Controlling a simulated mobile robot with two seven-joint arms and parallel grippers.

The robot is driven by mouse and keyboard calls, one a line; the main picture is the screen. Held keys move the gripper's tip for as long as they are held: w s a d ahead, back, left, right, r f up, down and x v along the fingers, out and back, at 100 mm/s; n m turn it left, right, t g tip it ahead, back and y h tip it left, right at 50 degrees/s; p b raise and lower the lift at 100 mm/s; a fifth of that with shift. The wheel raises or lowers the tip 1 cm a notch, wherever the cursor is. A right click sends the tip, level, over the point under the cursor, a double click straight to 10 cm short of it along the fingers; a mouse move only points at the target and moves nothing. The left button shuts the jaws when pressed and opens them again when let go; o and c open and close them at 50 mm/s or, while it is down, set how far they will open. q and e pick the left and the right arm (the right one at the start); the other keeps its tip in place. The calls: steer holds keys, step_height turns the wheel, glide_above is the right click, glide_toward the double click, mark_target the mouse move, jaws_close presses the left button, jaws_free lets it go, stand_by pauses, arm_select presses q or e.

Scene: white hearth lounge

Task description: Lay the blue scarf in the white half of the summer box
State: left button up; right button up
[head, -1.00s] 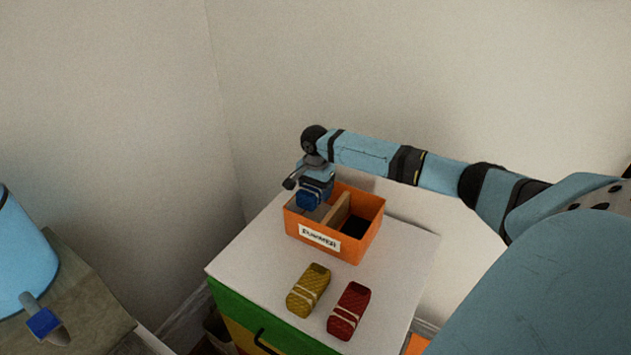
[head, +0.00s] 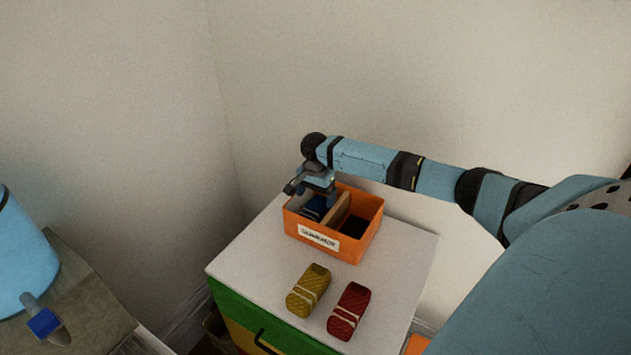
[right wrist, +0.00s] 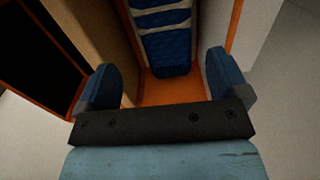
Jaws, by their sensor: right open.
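The orange summer box (head: 362,243) stands on the white cabinet top, its label facing front. A wooden divider (head: 340,208) splits it into a pale left half and a black right half. The blue scarf (head: 313,208), banded in pale stripes, is down in the left half; it also shows in the right wrist view (right wrist: 166,45), low between the walls. My right gripper (head: 314,187) is above that half, its fingers (right wrist: 163,82) spread apart with no contact on the scarf visible. Part of my left gripper (head: 45,323) shows at the lower left; its opening cannot be seen.
A yellow rolled scarf (head: 308,291) and a red one (head: 348,311) lie in front of the box on the white cabinet top (head: 262,262). The cabinet top is bare left of them. Walls stand behind. A wooden surface (head: 95,300) is at the lower left.

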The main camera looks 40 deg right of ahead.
step_height(320, 180, up, 14)
steer(key=shift+b, duration=0.4)
steer(key=shift+f, duration=0.1)
steer(key=s+a+f+n+t, duration=0.1)
steer(key=s+a+f+n, duration=0.6)
steer(key=a, duration=0.4)
steer(key=s+a+f+n, duration=0.4)
steer(key=s+a+f, duration=0.4)
steer(key=a, duration=0.3)
steer(key=s+a+r+n+t, duration=0.1)
steer(key=s+a+n, duration=0.15)
steer(key=s, duration=0.75)
steer(key=s+a+r+n+t, duration=0.1)
steer(key=s+r+n+t, duration=0.15)
steer(key=s, duration=0.65)
steer(key=w+a+f+n+t+y+p, duration=0.1)
steer(key=w+a+f+t, duration=0.1)
steer(key=f, duration=0.3)
steer(key=w+a+f+t+y+p, duration=0.2)
steer(key=w+a+f+t, duration=0.1)
steer(key=a+f+t, duration=0.1)
steer(key=shift+w+a+f+n, duration=0.15)
steer(key=shift+w+f+n, duration=0.2)
steer(key=shift+f, duration=0.45)
